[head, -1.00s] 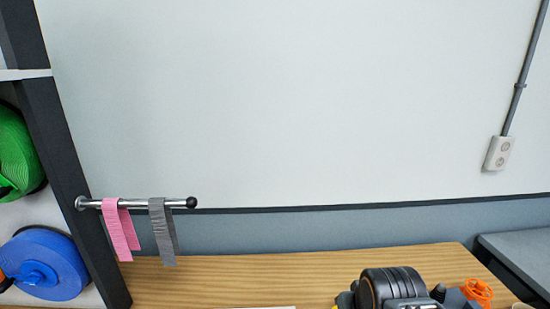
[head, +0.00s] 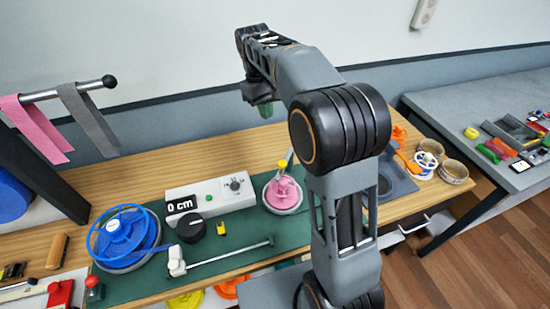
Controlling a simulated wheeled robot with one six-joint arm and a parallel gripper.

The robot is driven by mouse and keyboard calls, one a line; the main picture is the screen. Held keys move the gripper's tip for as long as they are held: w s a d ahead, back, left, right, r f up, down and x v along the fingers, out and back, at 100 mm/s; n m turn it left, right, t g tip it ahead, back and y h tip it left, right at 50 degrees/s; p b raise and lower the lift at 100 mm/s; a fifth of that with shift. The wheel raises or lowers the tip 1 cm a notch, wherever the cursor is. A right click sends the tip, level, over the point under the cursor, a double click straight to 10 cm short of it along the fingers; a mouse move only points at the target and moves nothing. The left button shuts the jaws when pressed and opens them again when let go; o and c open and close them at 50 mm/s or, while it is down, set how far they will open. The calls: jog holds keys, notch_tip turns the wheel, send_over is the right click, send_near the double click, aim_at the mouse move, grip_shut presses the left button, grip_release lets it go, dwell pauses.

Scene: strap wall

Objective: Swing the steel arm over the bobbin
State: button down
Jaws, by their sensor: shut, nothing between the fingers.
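A pink bobbin (head: 283,190) sits on a pale round base on the green mat, right of the grey display box. A short steel-coloured bar (head: 290,157) with a yellow knob (head: 282,164) stands at its back edge; my arm partly hides this area. A thin steel rod (head: 228,253) lies across the front of the mat from a white pivot block (head: 177,262), in front of the bobbin and apart from it. My gripper (head: 264,107) is high behind the bobbin, pointing down, small in view, shut and empty, touching nothing I can see.
A blue reel (head: 122,235) stands left on the mat (head: 140,288). The display box (head: 210,196) reads 0 cm. Pink and grey straps hang from a wall rod (head: 66,90). Orange and white items and round rolls (head: 453,170) lie right. A grey side table (head: 450,112) stands beyond.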

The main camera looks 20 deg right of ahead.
jog(key=s+d+f+n+g, duration=0.1)
jog(key=s+f, duration=0.2)
jog(key=f, duration=1.1)
jog(key=shift+d, duration=0.35)
